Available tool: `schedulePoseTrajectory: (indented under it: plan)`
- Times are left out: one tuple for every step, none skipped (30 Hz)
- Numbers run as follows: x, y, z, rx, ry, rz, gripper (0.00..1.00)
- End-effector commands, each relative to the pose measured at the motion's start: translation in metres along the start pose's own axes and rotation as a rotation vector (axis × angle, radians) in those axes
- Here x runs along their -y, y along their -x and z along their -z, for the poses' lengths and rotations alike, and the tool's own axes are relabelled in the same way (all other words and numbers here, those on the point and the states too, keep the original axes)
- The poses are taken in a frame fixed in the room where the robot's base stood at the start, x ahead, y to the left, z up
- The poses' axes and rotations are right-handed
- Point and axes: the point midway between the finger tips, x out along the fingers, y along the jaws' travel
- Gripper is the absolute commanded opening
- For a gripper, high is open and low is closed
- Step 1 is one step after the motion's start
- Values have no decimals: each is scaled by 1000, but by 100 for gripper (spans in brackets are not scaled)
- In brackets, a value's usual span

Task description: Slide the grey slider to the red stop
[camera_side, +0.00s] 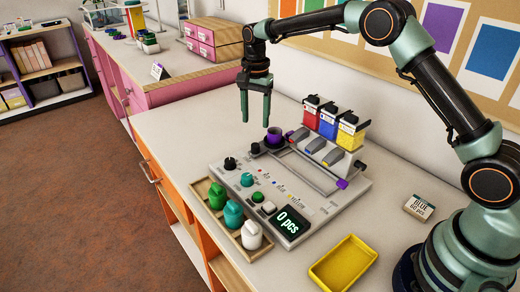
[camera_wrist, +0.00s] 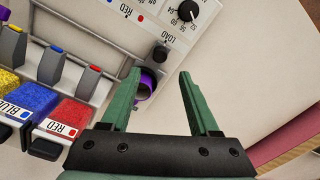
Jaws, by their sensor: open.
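My gripper (camera_side: 256,121) is open and empty, pointing down above the far left end of the grey panel. It also shows in the wrist view (camera_wrist: 159,72). Below it, a dark grey round knob (camera_side: 255,148), likely the slider's handle, stands beside a purple cup (camera_side: 273,136). In the wrist view the knob (camera_wrist: 160,53) is by the printed word LOAD, and the left finger partly hides the cup (camera_wrist: 146,82). The red stop is marked by a red dot (camera_wrist: 141,17) beside the word RED, along the panel from the knob. The gripper touches neither knob nor cup.
Red, blue and yellow bead hoppers (camera_side: 328,122) with grey levers stand along the panel's back. The panel (camera_side: 222,172) also carries knobs, buttons and a display reading "0 pcs". A wooden tray with jars (camera_side: 233,215) lies in front; a yellow tray (camera_side: 343,264) is at right.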

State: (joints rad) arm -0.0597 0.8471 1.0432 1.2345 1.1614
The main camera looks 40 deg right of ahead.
Motion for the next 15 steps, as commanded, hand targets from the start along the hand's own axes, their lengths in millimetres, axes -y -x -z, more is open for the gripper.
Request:
schedulePoseTrajectory:
  plan:
    - [-1,-12,-1,2,1,-4,62]
    - [-1,-18,-1,2,1,-5,62]
    - [-1,-26,-1,2,1,-4,62]
    - [-1,-32,-1,2,1,-5,62]
    - [-1,-37,-1,2,1,-3,62]
    - [-1,-45,-1,2,1,-5,62]
    - [-1,-50,-1,2,1,-4,62]
    - [-1,-55,-1,2,2,-4,62]
    - [-1,-62,-1,2,2,-4,62]
    - [-1,-66,-1,1,2,-3,62]
    - [-1,-69,-1,1,2,-3,62]
    - [-1,-74,-1,1,2,-3,62]
    - [-1,-77,-1,1,2,-2,62]
    - [0,-80,-1,1,2,-2,62]
    - [0,-82,-1,1,2,-1,62]
